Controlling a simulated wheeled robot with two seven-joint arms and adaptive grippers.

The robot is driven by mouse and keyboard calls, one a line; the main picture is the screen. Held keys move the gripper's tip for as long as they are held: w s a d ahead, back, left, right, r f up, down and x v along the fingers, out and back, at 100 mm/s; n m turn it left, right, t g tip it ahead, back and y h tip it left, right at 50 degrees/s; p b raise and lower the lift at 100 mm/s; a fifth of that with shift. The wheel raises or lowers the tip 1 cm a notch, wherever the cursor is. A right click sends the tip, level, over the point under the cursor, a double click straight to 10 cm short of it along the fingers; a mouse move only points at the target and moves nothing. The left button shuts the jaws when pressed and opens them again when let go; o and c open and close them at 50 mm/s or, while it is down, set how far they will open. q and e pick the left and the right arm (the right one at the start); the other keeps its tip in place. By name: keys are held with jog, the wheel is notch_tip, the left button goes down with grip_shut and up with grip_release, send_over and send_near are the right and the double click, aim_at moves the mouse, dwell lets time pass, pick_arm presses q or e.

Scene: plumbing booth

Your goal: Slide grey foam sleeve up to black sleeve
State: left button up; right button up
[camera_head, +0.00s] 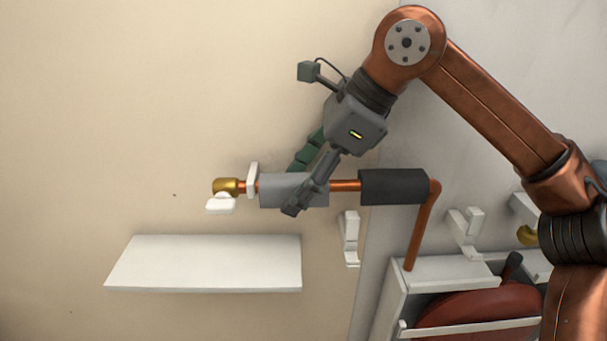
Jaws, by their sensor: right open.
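A grey foam sleeve (280,189) sits around the copper pipe (345,185), toward its left end. A black sleeve (392,187) sits around the same pipe farther right, just before the elbow. Bare copper shows between the two sleeves. My right gripper (298,190) is open at the grey sleeve's right part. One finger passes in front of the sleeve and the other, greenish one is above and behind it. I cannot tell whether the fingers touch it. My left gripper is out of view.
A brass fitting (226,186) and a white clip (253,179) are at the pipe's left end. A white shelf (205,263) is below. White brackets (349,238) hang on the wall. A white holder (395,290) with a red object (480,305) is at lower right.

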jog(key=shift+s+r, duration=0.1)
jog(key=shift+s, duration=0.2)
jog(key=shift+w, duration=0.5)
jog(key=c, duration=0.4)
jog(key=shift+s, duration=0.35)
jog(key=c, duration=0.5)
jog(key=shift+w, duration=0.15)
jog(key=c, duration=0.3)
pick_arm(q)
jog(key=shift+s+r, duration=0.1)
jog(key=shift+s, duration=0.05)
pick_arm(e)
jog(key=shift+c, duration=0.4)
